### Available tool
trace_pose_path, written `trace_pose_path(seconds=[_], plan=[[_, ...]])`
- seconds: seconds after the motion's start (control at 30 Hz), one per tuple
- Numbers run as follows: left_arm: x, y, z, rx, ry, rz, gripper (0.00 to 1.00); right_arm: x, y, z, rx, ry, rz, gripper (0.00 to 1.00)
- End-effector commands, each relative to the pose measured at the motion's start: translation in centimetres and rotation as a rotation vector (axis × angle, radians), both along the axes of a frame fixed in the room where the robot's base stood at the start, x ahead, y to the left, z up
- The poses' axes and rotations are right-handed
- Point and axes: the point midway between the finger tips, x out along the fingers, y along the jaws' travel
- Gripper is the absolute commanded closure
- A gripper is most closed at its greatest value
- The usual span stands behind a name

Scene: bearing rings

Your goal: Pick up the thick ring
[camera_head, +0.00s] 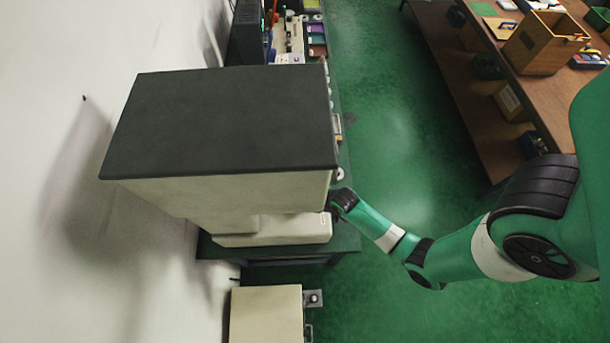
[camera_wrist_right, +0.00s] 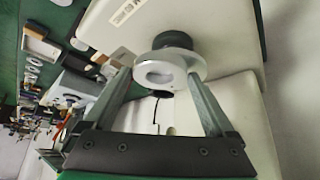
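In the right wrist view a shiny silver ring-like part (camera_wrist_right: 168,68) with a pale round centre sits below a black cylinder (camera_wrist_right: 172,40) on the cream machine. I cannot tell if this is the thick ring. My right gripper (camera_wrist_right: 162,82) has its two fingers spread wide, one on each side of this part; whether they touch it is unclear. In the head view my green right arm reaches left to the machine, and its dark wrist (camera_head: 342,202) is at the machine's right side, with the fingertips hidden. My left gripper is not in view.
The big cream machine with a dark top (camera_head: 225,120) stands on a dark bench (camera_head: 300,257) by the wall. A cream box (camera_head: 266,315) is nearer the bottom edge. A brown table (camera_head: 480,95) with a wooden box (camera_head: 543,45) stands at right. Green floor (camera_head: 390,110) lies clear between.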

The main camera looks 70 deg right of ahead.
Motion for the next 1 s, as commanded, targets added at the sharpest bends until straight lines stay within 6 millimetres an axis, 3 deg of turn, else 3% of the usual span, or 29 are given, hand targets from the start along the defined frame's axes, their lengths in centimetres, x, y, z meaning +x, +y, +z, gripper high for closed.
trace_pose_path(seconds=[0.03, 0.4, 0.5, 0.77, 0.93, 1.0], plan=[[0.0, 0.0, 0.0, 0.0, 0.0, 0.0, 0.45, 0.0, 0.0, 0.0, 0.0, 0.0, 0.0, 0.22], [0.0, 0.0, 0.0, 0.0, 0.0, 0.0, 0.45, 0.0, 0.0, 0.0, 0.0, 0.001, 0.0, 0.88], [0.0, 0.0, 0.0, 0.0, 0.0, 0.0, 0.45, 0.0, 0.0, 0.1, -0.001, -0.002, 0.0, 1.0], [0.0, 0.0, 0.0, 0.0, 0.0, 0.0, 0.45, 0.0, 0.0, 0.3, -0.001, -0.002, 0.0, 1.0], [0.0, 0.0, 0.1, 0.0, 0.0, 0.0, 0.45, 0.0, 0.0, 1.8, -0.002, -0.004, 0.0, 1.0], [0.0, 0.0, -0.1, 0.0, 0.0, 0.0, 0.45, -1.5, 0.6, 1.4, 0.001, 0.002, 0.0, 1.0]])
